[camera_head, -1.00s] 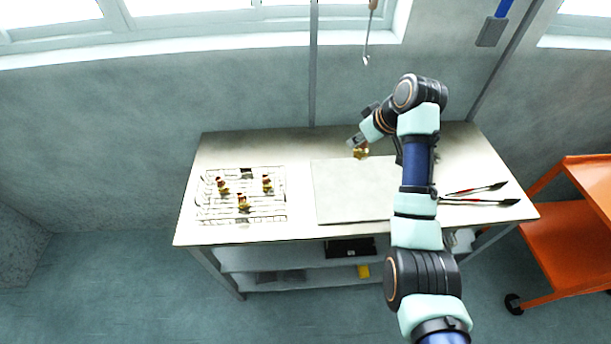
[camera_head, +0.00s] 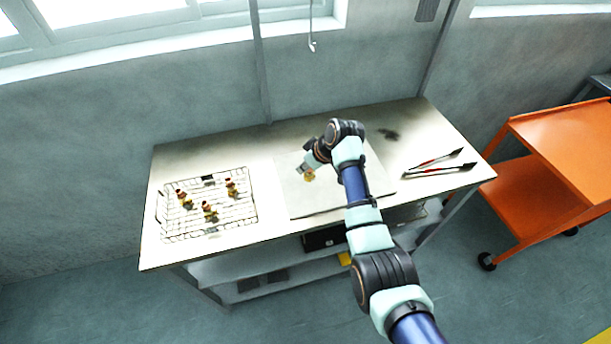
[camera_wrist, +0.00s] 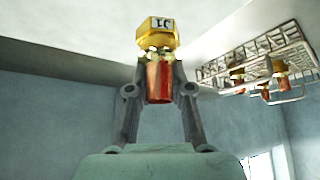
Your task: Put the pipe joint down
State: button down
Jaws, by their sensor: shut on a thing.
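The pipe joint (camera_wrist: 158,36) has a brass hex end with dark markings and a copper-red lower part. In the wrist view my gripper (camera_wrist: 160,72) is shut on the copper part, with one finger on each side. In the head view the pipe joint (camera_head: 309,176) shows small and gold at the tip of my gripper (camera_head: 307,171), over the pale board (camera_head: 322,205). I cannot tell whether the pipe joint touches the board.
A wire mesh rack (camera_head: 240,213) with several similar joints lies at the left of the workbench (camera_head: 160,255). Red-marked tongs (camera_head: 440,170) lie at the right. An orange cart (camera_head: 560,150) stands right of the bench. The board's front part is clear.

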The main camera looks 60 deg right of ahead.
aim_at(306, 173)
jog(key=shift+f+b, duration=0.4)
jog(key=shift+f, duration=1.7)
jog(key=shift+f, duration=0.1)
jog(key=c, duration=1.1)
grip_release()
jog(key=shift+o, duration=0.2)
jog(key=shift+r, duration=0.35)
jog(key=p+v, duration=0.3)
jog(key=v, duration=0.8)
jog(key=shift+s+r, duration=0.15)
jog(key=shift+s, duration=0.15)
jog(key=shift+a, duration=0.1)
